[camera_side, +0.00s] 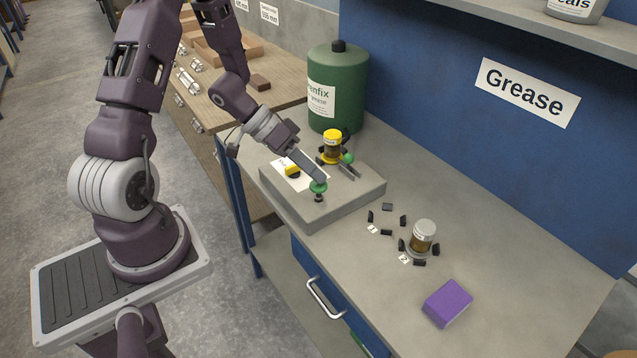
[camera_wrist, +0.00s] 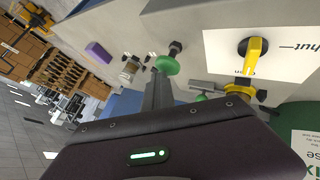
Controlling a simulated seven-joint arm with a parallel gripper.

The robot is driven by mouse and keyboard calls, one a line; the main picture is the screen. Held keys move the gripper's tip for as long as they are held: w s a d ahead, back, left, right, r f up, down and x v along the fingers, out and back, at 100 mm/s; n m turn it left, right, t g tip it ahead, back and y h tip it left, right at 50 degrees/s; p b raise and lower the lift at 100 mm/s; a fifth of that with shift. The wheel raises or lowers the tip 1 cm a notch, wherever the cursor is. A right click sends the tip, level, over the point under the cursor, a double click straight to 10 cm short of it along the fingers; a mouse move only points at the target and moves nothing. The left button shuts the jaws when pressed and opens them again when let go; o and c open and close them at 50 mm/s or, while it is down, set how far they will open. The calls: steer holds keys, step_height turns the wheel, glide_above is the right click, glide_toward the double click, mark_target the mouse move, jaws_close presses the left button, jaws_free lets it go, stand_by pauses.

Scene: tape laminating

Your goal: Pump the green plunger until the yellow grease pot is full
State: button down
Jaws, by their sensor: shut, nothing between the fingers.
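The green plunger (camera_side: 318,187) is a round knob on a short dark stem at the near edge of the grey pump block (camera_side: 345,205). In the wrist view, the plunger (camera_wrist: 167,65) is just beyond my fingertips. My gripper (camera_side: 322,180) is shut and empty, its fingers slanting down to the top of the knob; I cannot tell whether they touch. The stem shows below the knob. The yellow grease pot (camera_side: 332,143), yellow-topped with a brown body, stands upright at the block's back among black brackets. It also shows partly in the wrist view (camera_wrist: 238,96); its fill level is unclear.
A yellow valve handle (camera_side: 292,171) sits on a white label on the block. A green ball knob (camera_side: 348,158) is beside the pot. A green drum (camera_side: 338,85) stands behind. A grey-lidded jar (camera_side: 423,235) and a purple block (camera_side: 447,303) are to the right.

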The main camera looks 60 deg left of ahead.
mark_target(314, 183)
steer(key=shift+r, duration=0.65)
steer(key=shift+r, duration=2.5)
